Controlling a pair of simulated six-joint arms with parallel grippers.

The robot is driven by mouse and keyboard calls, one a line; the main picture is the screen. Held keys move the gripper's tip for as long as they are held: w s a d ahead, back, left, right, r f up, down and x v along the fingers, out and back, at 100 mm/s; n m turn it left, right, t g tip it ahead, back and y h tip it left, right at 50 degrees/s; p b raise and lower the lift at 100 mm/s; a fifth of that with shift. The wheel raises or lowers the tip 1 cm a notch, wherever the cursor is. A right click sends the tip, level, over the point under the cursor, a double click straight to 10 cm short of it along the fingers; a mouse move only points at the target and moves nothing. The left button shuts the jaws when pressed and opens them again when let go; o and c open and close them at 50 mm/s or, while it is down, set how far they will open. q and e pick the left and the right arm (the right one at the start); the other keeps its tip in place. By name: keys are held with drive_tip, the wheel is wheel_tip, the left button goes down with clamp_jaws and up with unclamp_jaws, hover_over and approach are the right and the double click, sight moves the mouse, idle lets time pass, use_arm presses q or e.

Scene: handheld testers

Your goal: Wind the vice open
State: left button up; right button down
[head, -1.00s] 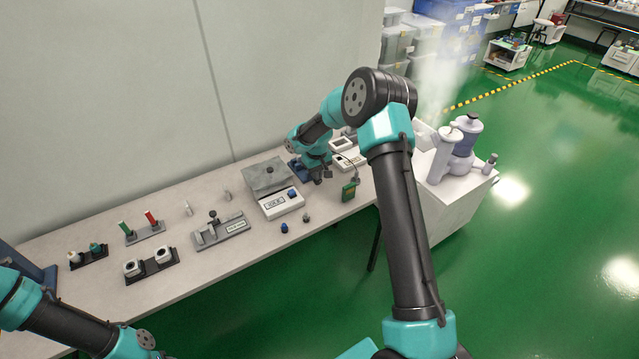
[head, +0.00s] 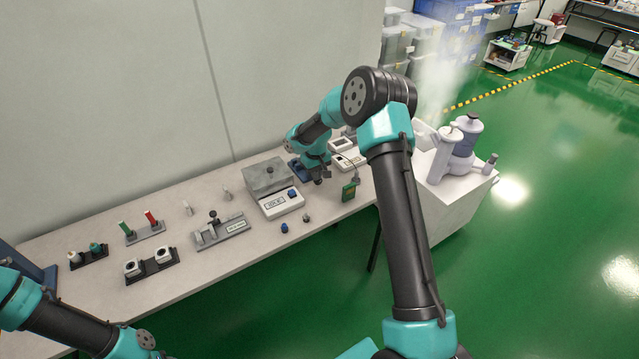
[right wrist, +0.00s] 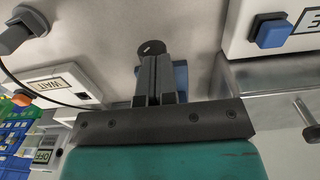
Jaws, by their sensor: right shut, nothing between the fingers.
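A blue body (head: 299,171), which looks like the vice, stands at the back of the bench beside my right gripper, mostly hidden by my right arm. In the right wrist view a blue part (right wrist: 181,76) shows behind the fingers, with a dark round knob (right wrist: 152,47) just past the fingertips. My right gripper (right wrist: 160,62) is shut with nothing between its fingers. It also shows small in the head view (head: 322,179), low over the bench. Whether it touches the knob I cannot tell. The vice jaws are hidden. My left gripper is out of view; only its arm shows at bottom left.
A white device with a grey top plate (head: 268,178) stands left of my right gripper. A green tester (head: 349,191) stands near the front edge, and small white meters (head: 347,160) lie to the right. A grey clamp fixture (head: 221,232) and racks sit further left.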

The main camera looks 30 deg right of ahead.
drive_tip(key=shift+r, duration=0.15)
drive_tip(key=shift+d, duration=0.15)
drive_tip(key=shift+w+d, duration=0.1)
drive_tip(key=shift+d, duration=0.6)
drive_tip(key=shift+f, duration=0.3)
drive_tip(key=shift+a+r, duration=0.1)
drive_tip(key=shift+a, duration=0.2)
idle(0.5)
drive_tip(key=shift+a+f, duration=0.3)
drive_tip(key=shift+a, duration=0.25)
idle(1.0)
drive_tip(key=shift+r, duration=0.5)
